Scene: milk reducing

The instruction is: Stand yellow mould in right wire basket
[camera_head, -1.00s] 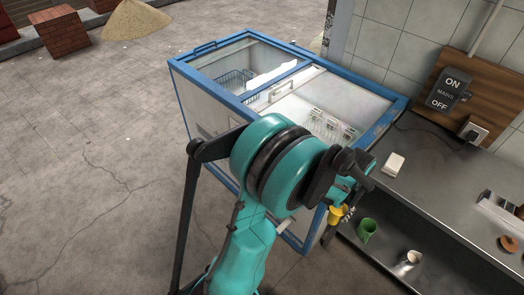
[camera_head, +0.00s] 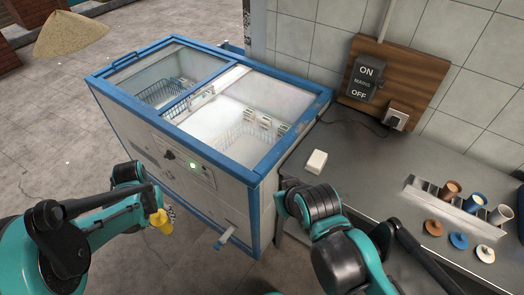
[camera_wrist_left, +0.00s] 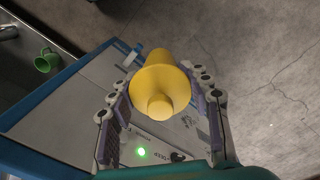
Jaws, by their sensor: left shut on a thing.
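My left gripper (camera_head: 167,215) is shut on the yellow mould (camera_head: 160,221), in front of the freezer at its left and below its rim. In the left wrist view the mould (camera_wrist_left: 160,78) sits between the fingers, its stepped round end facing the camera. The right wire basket (camera_head: 238,140) is inside the right half of the blue-framed white freezer (camera_head: 215,185), with white clips along its far side. The left wire basket (camera_head: 165,92) is in the left half. I cannot tell how the glass lids stand. My right arm shows, but its gripper does not.
A steel counter (camera_head: 385,165) stands right of the freezer, with a white block (camera_head: 316,161) and a rack of moulds (camera_head: 455,207). A tap (camera_head: 224,238) sticks out of the freezer's front. A green mug (camera_wrist_left: 46,61) shows in the left wrist view.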

